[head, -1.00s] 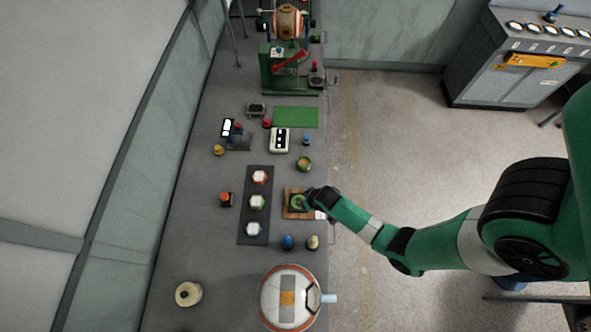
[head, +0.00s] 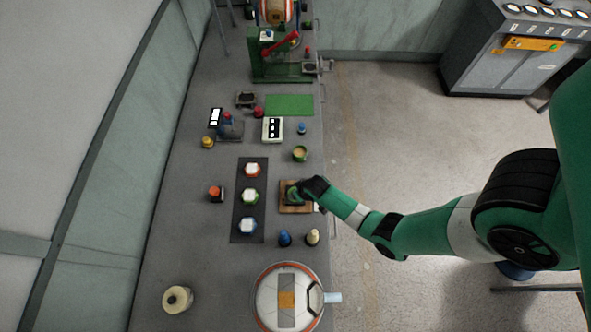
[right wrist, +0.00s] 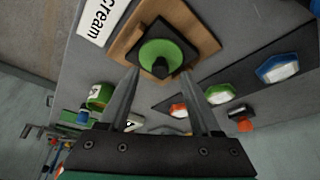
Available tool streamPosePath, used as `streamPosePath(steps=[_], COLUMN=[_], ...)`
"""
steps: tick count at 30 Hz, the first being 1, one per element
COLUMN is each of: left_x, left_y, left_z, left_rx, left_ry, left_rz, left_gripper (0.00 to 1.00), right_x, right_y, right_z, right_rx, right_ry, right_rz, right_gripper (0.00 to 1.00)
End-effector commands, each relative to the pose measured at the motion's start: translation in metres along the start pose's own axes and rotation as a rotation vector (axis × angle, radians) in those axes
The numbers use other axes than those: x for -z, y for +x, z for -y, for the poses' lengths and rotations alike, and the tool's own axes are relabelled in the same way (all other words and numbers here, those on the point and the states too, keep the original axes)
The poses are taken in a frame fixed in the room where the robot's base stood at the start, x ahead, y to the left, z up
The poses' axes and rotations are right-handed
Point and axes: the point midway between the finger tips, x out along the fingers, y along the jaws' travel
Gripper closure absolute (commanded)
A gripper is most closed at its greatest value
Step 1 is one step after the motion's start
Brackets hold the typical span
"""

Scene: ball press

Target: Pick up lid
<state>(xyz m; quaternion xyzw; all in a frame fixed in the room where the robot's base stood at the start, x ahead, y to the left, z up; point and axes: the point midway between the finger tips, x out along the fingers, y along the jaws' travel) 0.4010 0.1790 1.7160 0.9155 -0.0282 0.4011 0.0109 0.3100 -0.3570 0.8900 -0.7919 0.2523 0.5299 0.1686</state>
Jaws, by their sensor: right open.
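A green round lid (right wrist: 168,48) with a dark knob lies on a black pad on a wooden board (right wrist: 122,46), seen in the right wrist view. The board also shows in the head view (head: 297,208), where my gripper partly covers the lid. My right gripper (right wrist: 162,76) is open and empty, its two fingertips on either side of the knob's near end. I cannot tell whether they touch the lid. An open green jar (head: 300,154) with pale contents stands behind the board; it also shows in the right wrist view (right wrist: 100,97). My left gripper is not in view.
A dark strip with three hexagonal pots (head: 250,196) lies left of the board. A blue egg-shaped thing (head: 285,238) and a cream one (head: 312,237) stand in front. A large white-orange dome (head: 268,300) is nearer. A white "cream" label (right wrist: 101,18) adjoins the board.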

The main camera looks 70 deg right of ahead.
Motion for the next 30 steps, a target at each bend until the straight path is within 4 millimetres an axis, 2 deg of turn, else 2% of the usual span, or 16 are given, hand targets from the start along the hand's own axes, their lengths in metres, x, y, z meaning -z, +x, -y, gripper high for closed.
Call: streamPosePath(steps=[1, 3, 11, 21, 22, 30], left_x=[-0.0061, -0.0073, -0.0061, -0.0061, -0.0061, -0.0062], left_y=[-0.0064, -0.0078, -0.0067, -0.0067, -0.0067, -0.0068], left_z=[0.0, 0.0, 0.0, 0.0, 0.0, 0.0], left_rx=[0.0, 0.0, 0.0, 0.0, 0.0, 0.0], left_ry=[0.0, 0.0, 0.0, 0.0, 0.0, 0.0], left_rz=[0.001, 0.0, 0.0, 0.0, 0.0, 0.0], left_gripper=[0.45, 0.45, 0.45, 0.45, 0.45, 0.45], right_x=[-0.0009, -0.0002, 0.0004, 0.0004, 0.0004, 0.0005], right_y=[0.0128, 0.0195, 0.0206, 0.0205, 0.0205, 0.0205], right_z=[0.0001, 0.0002, 0.0001, 0.0001, 0.0001, 0.0001], right_rx=[0.0, 0.0, 0.0, 0.0, 0.0, 0.0], right_ry=[0.0, 0.0, 0.0, 0.0, 0.0, 0.0], right_rz=[0.0, 0.0, -0.001, -0.001, -0.001, -0.001], right_gripper=[0.35, 0.35, 0.35, 0.96, 1.0, 1.0])
